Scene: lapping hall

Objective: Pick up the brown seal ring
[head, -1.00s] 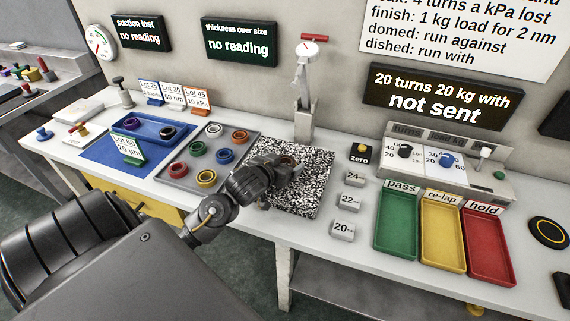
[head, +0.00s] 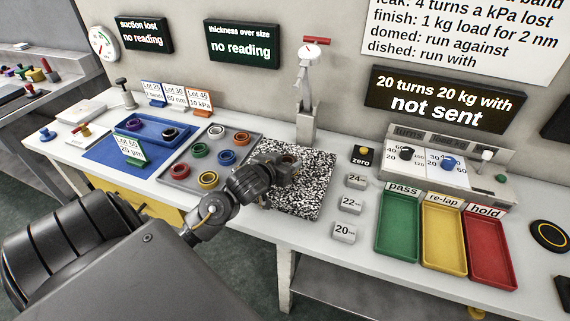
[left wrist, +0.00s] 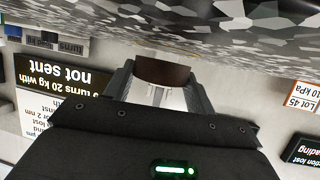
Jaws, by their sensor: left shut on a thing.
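The brown seal ring (left wrist: 162,73) is between the fingertips of my left gripper in the left wrist view. In the head view my left gripper (head: 286,170) is over the black-and-white speckled plate (head: 308,196), and it hides most of the ring. My left gripper is shut on the ring. In the left wrist view the ring is close to the speckled surface (left wrist: 250,22); I cannot tell whether they touch. My right gripper is not in view.
A grey tray (head: 178,172) with several coloured rings lies left of the plate. Weights (head: 350,205) and green (head: 398,228), yellow (head: 443,235) and red (head: 490,246) trays are to the right. A gauge stand (head: 306,125) rises behind the plate.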

